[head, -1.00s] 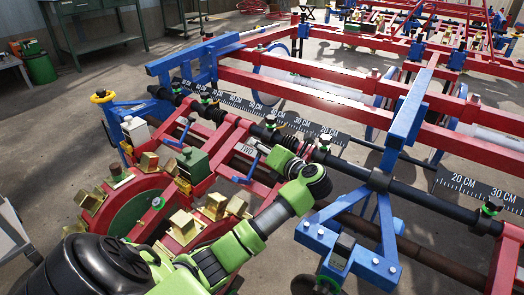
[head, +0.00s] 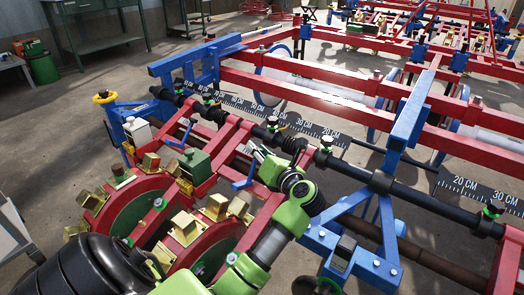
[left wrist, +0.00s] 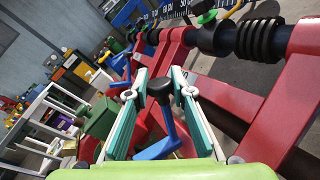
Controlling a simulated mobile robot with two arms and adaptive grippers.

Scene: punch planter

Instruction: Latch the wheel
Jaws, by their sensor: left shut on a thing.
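My left gripper (head: 258,154) comes in from the lower right of the planter unit in the head view. In the left wrist view its two teal-padded fingers (left wrist: 160,84) are shut on the black knob (left wrist: 160,90) of a blue latch lever (left wrist: 155,149). The lever (head: 244,181) also shows in the head view, beside the red frame arms. The red wheel (head: 103,199) with brass cups stands at left, and a second cupped wheel (head: 221,236) is partly hidden behind my arm. My right gripper is not in view.
A black toolbar (head: 350,169) crosses behind the unit, with a ruler (head: 315,131) along it. Red frame beams and a blue bracket (head: 345,240) stand close to my arm on the right. Another blue lever (head: 181,137) is at left.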

